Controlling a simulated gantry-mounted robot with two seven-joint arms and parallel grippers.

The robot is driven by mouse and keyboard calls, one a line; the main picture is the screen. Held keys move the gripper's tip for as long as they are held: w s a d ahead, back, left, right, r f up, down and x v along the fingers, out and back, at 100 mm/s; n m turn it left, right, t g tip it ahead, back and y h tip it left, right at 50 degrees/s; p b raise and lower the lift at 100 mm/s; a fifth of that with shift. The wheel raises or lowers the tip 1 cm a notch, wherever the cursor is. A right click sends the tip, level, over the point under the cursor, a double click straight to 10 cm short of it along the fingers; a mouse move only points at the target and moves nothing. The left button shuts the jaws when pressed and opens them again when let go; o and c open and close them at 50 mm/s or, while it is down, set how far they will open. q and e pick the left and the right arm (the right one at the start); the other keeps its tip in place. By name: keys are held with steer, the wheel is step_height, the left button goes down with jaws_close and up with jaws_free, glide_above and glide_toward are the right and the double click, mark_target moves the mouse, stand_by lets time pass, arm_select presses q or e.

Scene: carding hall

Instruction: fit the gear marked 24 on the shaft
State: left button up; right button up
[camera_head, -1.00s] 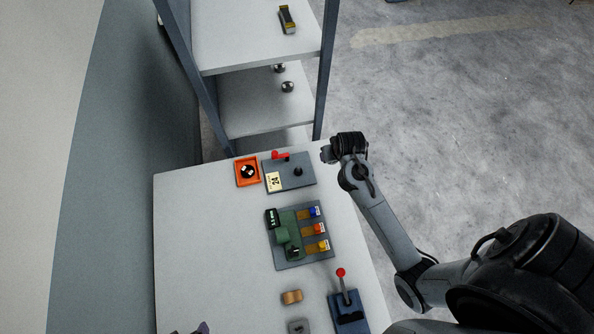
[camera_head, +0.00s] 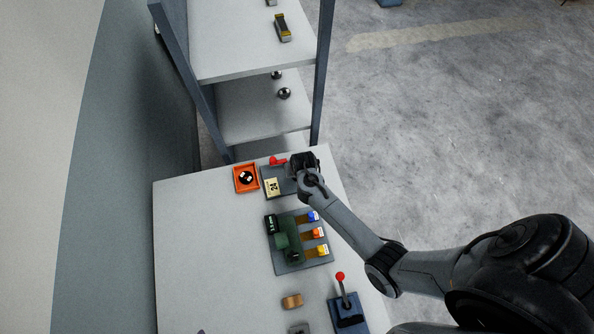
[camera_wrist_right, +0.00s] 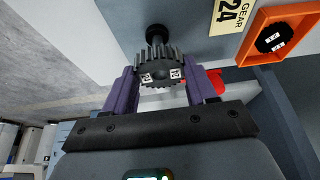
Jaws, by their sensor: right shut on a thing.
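In the right wrist view, my right gripper (camera_wrist_right: 162,82) is shut on a black toothed gear (camera_wrist_right: 158,66) between its purple fingers. The gear bears two small white labels, too small to read surely. The dark shaft (camera_wrist_right: 156,34) stands just beyond the gear; whether they touch, I cannot tell. A cream card reading GEAR 24 (camera_wrist_right: 231,14) lies beside it, and also shows on the grey plate in the head view (camera_head: 272,187). There my right gripper (camera_head: 300,162) is over that plate and hides the shaft. Only a sliver of my left gripper (camera_head: 200,331) shows at the bottom edge.
An orange tray (camera_head: 236,187) left of the plate holds a black round piece with white labels. A red part (camera_head: 277,160) stands at the plate's back edge. A board (camera_head: 288,268) with coloured knobs, a red-knobbed lever (camera_head: 340,277) and a shelf rack (camera_head: 255,70) are around.

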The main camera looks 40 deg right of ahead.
steer(key=shift+f, duration=0.65)
steer(key=shift+w, duration=0.1)
steer(key=shift+f, duration=0.1)
steer(key=shift+f, duration=0.55)
steer(key=o, duration=1.1)
steer(key=shift+o, duration=0.2)
steer(key=shift+r, duration=0.15)
